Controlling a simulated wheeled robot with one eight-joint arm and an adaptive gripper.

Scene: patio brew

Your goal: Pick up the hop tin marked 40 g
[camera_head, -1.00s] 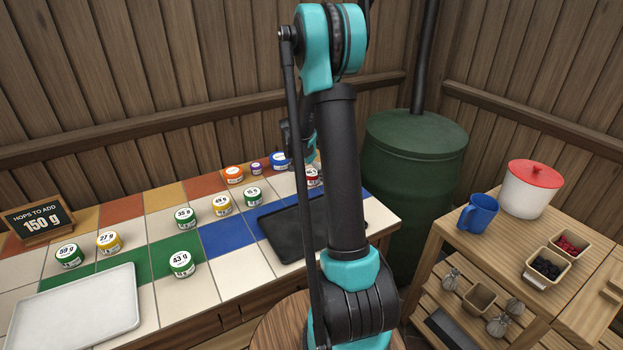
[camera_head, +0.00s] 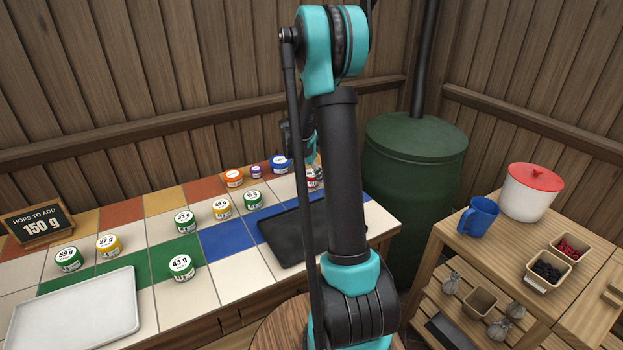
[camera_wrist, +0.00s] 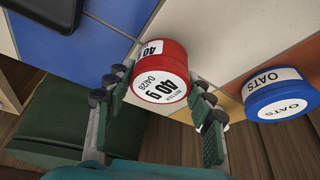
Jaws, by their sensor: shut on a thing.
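The red hop tin marked 40 g (camera_wrist: 160,75) is between the two fingers of my gripper (camera_wrist: 158,95) in the wrist view, its label facing the camera. My gripper is shut on it, with a finger against each side. In the head view the red tin (camera_head: 314,178) shows only in part behind my arm, at the right end of the tiled counter. Whether it touches the counter cannot be told.
A blue OATS tin (camera_wrist: 278,99) stands close beside my right finger. A black tray (camera_head: 285,238) lies in front. A pale tray (camera_head: 75,315) lies at left.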

